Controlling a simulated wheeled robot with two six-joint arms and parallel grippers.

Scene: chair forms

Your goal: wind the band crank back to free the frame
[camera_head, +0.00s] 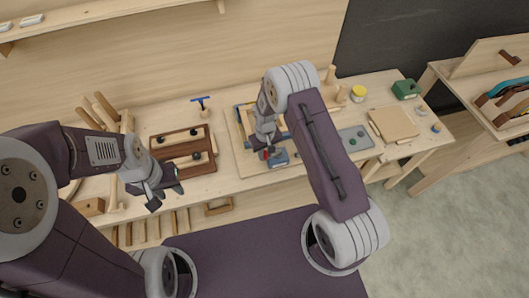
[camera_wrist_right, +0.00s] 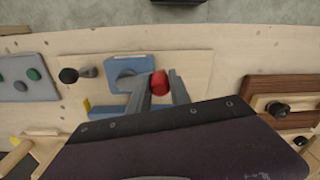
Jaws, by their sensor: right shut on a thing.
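My right gripper (camera_head: 266,153) is shut on the red crank knob (camera_wrist_right: 158,83), with a grey finger on each side of it in the right wrist view. The knob sits beside a blue block (camera_head: 279,159), which also shows in the right wrist view (camera_wrist_right: 122,66) at the front of a pale board (camera_head: 240,160). A blue strip (camera_wrist_right: 108,112) lies behind the block. My right arm and gripper hide most of the board and whatever frame is on it. My left gripper (camera_head: 164,196) is open and empty, in front of the brown tray.
The brown tray (camera_head: 213,165) with black knobs stands left of the board. A grey plate (camera_head: 355,138) with coloured dots lies to the right, then a square wooden panel (camera_head: 393,124), a yellow-lidded jar (camera_head: 358,94) and a green box (camera_head: 406,89). Wooden posts stand at the left.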

